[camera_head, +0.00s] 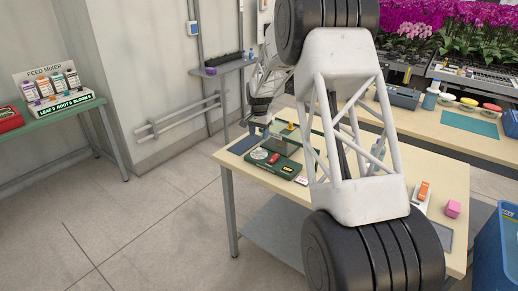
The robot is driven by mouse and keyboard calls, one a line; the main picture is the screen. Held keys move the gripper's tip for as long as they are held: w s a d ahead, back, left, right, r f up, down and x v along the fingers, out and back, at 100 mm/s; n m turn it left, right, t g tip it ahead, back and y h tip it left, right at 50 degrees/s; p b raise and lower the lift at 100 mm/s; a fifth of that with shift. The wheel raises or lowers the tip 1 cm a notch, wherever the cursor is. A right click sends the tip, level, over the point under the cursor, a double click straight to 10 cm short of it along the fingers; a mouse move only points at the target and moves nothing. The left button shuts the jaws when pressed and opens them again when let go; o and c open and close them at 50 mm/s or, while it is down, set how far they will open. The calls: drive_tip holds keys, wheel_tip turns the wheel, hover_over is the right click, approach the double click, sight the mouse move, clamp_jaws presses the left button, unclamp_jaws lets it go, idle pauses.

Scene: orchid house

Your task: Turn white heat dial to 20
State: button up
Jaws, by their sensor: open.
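A dark green control panel (270,165) lies on the near left part of the wooden table. A small pale round dial (261,154), which looks like the white heat dial, sits on its left part. Its markings and setting are too small to read. My gripper (259,118) is small and far off, at the end of my arm, above the table's back left corner. It appears behind and above the panel, apart from the dial and with nothing seen in it. Its fingertips are hard to make out.
A red piece (275,158) sits beside the dial. A clear case (284,140) stands behind it. My large arm link hides the table's middle. An orange-topped item (423,191) and a pink block (453,208) lie at right. Floor at left is clear.

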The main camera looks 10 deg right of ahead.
sight(259, 149)
drive_tip(key=shift+f, duration=3.9)
drive_tip(key=shift+c, duration=0.4)
drive_tip(key=c, duration=0.8)
drive_tip(key=shift+c, duration=0.2)
